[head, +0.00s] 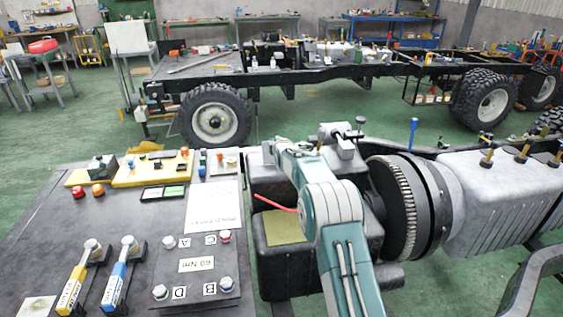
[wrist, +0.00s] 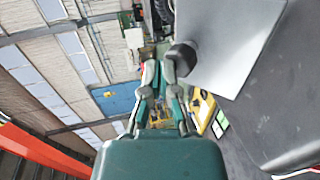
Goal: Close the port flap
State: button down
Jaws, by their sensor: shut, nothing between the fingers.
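My teal arm crosses the middle of the head view, over the black housing (head: 263,265). My gripper (wrist: 158,78) shows in the wrist view with its fingers close together and nothing held. In the head view its fingertips are hard to make out. A flat light-grey panel (wrist: 225,40) lies to the right of the fingers in the wrist view, with a dark round knob (wrist: 182,56) at its edge. I cannot tell whether this panel is the port flap. In the head view, a yellow-green pad (head: 284,228) and a thin red bar (head: 274,204) show on the housing.
A dark bench plate (head: 60,225) on the left holds a yellow board (head: 150,172), a white sheet (head: 214,207), blue and yellow handled tools and a bolt plate (head: 200,263). A ribbed gear ring (head: 393,205) and grey casing stand right of my arm. A truck chassis stands behind.

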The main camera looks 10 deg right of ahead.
jog(key=shift+x, duration=2.65)
jog(key=shift+f, duration=0.1)
jog(key=shift+s, duration=0.1)
jog(key=s+r+m+g, duration=0.25)
jog(key=s+r, duration=0.25)
jog(key=s, duration=0.7)
jog(key=s+r+m+g, duration=0.1)
jog(key=s+r+m, duration=0.3)
jog(key=s, duration=0.8)
jog(key=s+r+m+g, duration=0.1)
jog(key=s+r+m, duration=0.1)
jog(key=s+r, duration=0.7)
jog(key=s+f+m+g, duration=0.1)
jog(key=s+f+m, duration=0.1)
jog(key=s, duration=0.9)
jog(key=s+f+m+g, duration=0.2)
jog(key=s+f+m, duration=0.1)
jog(key=s, duration=0.8)
jog(key=s+f+m+g, duration=0.2)
jog(key=s+m, duration=0.2)
jog(key=s, duration=0.8)
jog(key=shift+f, duration=0.3)
